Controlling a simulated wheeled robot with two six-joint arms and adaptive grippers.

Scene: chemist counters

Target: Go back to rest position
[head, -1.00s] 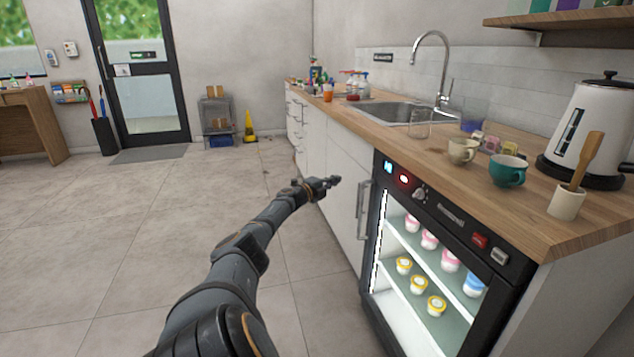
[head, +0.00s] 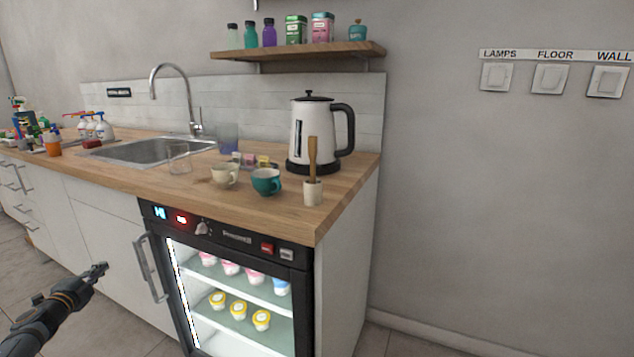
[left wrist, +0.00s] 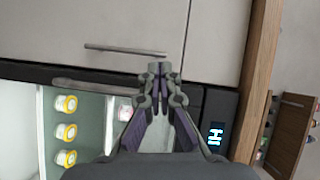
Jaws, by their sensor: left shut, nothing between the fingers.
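My left gripper (head: 98,270) is shut and empty at the lower left of the head view, in front of the white cabinet doors and left of the fridge handle. In the left wrist view the closed fingers (left wrist: 158,70) point toward a cabinet door with a bar handle (left wrist: 125,49). The fridge (head: 237,237) is lit inside, with pink, blue and yellow-lidded cups on its shelves. My right gripper is not in view.
The wooden counter (head: 345,183) carries a sink (head: 150,150), a white kettle (head: 312,135), two cups and a utensil pot (head: 313,191). The fridge handle (head: 150,267) juts out near my left arm. Wall switches (head: 550,78) are at the right. Floor shows at the lower left.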

